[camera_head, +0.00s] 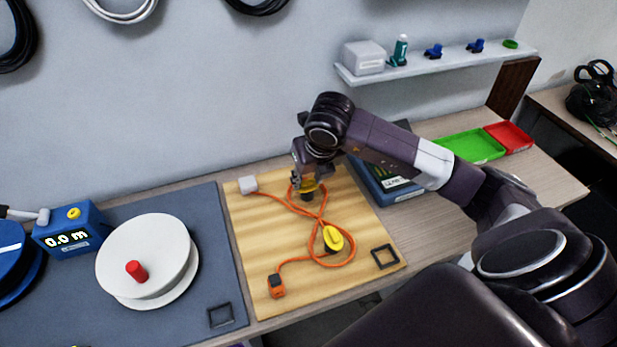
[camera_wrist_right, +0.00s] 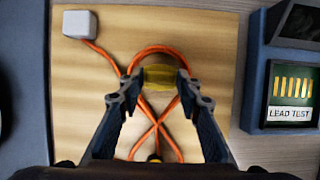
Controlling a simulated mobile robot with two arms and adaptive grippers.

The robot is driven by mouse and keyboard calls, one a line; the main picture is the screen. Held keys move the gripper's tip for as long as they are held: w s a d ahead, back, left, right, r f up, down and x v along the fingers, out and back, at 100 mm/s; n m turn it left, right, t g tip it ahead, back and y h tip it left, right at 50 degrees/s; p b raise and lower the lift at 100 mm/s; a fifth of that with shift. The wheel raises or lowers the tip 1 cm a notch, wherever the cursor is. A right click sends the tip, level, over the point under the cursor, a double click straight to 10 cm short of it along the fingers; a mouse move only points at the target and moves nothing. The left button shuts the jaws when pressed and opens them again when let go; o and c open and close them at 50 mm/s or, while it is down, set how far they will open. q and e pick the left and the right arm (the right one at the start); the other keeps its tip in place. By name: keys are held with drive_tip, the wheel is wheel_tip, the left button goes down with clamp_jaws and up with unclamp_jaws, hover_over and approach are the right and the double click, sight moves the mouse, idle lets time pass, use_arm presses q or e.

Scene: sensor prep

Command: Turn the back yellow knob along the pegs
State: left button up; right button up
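The back yellow knob (camera_head: 308,187) sits on the wooden board (camera_head: 262,290), with the orange cable (camera_head: 268,195) looping around its far side. My right gripper (camera_head: 306,184) is over it, pointing down. In the right wrist view the knob (camera_wrist_right: 159,77) lies between the two spread fingertips (camera_wrist_right: 158,82), and a small gap seems to show at its left. Firm contact is not visible. The front yellow knob (camera_head: 333,239) stands nearer, with the cable around it; its edge shows low in the wrist view. The cable crosses itself between the knobs. My left gripper is not in view.
A white block (camera_head: 248,185) and an orange connector (camera_head: 276,285) end the cable. A black square frame (camera_head: 385,256) lies at the board's right. The blue lead tester (camera_head: 383,190) stands right of the board, partly behind my arm. A white reel (camera_head: 150,250) stands left.

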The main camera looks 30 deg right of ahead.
drive_tip(key=c, duration=0.7)
drive_tip(key=shift+o, duration=0.2)
drive_tip(key=shift+d+f+n+b, duration=0.15)
drive_tip(key=shift+n+b, duration=0.35)
drive_tip(key=shift+b, duration=0.55)
drive_tip(key=n+y+b, duration=0.1)
drive_tip(key=n+b, duration=0.2)
drive_tip(key=shift+d+y+b, duration=0.15)
drive_tip(key=shift+y+b, duration=0.25)
drive_tip(key=n+y+b, duration=0.1)
drive_tip(key=n+b, duration=0.1)
drive_tip(key=n, duration=0.1)
drive_tip(key=shift+w+d, duration=0.1)
drive_tip(key=shift+n+y+b, duration=0.3)
drive_tip(key=shift+n+b, duration=0.05)
drive_tip(key=shift+n, duration=0.55)
drive_tip(key=n, duration=0.1)
drive_tip(key=n+g, duration=0.1)
drive_tip(key=shift+w+d+r+n+y, duration=0.1)
drive_tip(key=shift+d+r+n+y, duration=0.1)
drive_tip(key=shift+n+y, duration=0.2)
drive_tip(key=n+g, duration=0.1)
drive_tip(key=n, duration=0.2)
drive_tip(key=shift+w+r+y, duration=0.1)
drive_tip(key=shift+w+y, duration=0.05)
drive_tip(key=shift+y, duration=0.25)
drive_tip(key=shift+w+n+g, duration=0.1)
drive_tip(key=shift+n+g, duration=0.4)
drive_tip(key=shift+n, duration=1.1)
